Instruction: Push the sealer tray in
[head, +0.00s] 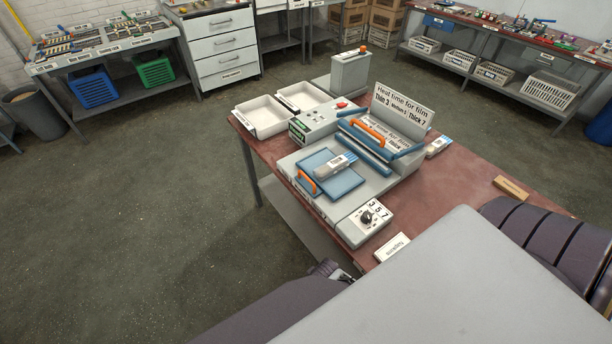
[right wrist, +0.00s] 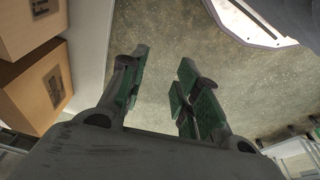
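The sealer tray (head: 345,184) is a flat blue plate with an orange handle (head: 307,182) at its left front end. It sticks out to the front left of the grey sealer (head: 375,182), and a labelled film packet (head: 331,168) lies on it. Behind it are the sealer's blue bars and a second orange handle (head: 368,132). My left gripper (head: 328,268) is mostly hidden beside my arm, low in front of the table edge and apart from the tray. My right gripper (right wrist: 163,58) is open and empty over bare floor in the right wrist view.
A dial box (head: 365,219) stands at the sealer's front corner. White bins (head: 262,117) and a control box (head: 318,122) stand on the left of the red-brown table (head: 460,185). A label block (head: 392,247) is near the front edge. Floor left of the table is clear.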

